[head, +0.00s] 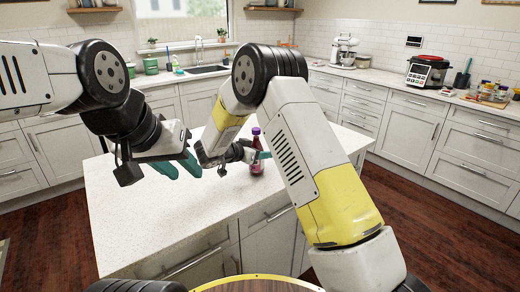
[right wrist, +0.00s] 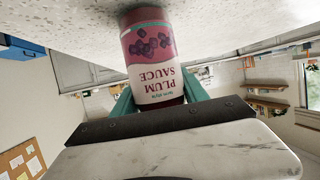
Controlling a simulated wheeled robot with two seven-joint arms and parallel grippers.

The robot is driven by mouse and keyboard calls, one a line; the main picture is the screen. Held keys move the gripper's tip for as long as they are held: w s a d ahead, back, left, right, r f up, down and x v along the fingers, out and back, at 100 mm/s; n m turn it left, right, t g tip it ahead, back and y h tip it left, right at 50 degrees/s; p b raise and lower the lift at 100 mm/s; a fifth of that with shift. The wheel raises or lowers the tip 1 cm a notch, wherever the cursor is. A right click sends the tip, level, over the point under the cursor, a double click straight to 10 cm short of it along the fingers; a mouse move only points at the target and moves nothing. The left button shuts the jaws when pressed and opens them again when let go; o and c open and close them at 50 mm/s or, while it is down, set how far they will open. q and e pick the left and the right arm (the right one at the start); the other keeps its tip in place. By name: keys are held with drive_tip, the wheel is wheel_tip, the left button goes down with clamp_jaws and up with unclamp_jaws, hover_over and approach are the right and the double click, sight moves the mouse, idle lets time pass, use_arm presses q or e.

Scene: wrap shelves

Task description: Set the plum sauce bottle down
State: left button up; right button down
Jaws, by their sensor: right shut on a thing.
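The plum sauce bottle (head: 257,165), dark red with a purple cap, is upright over the white island top (head: 125,215). My right gripper (head: 259,155) is shut on the bottle, with teal fingers on either side of it. The right wrist view is upside down and shows the bottle's pink and white label (right wrist: 155,70) between the fingers (right wrist: 160,97). The bottle's base is at or very close to the island surface; I cannot tell whether it touches. My left gripper (head: 180,168) is open and empty above the island, left of the bottle.
The island top is bare around the bottle, with free room to the left and front. Along the back counters are a sink (head: 205,70), a stand mixer (head: 343,50), a red-lidded cooker (head: 427,71) and several jars on a board (head: 490,97), all away from the island.

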drive_tip(key=c, duration=0.6)
unclamp_jaws()
drive_tip(key=shift+f, duration=0.1)
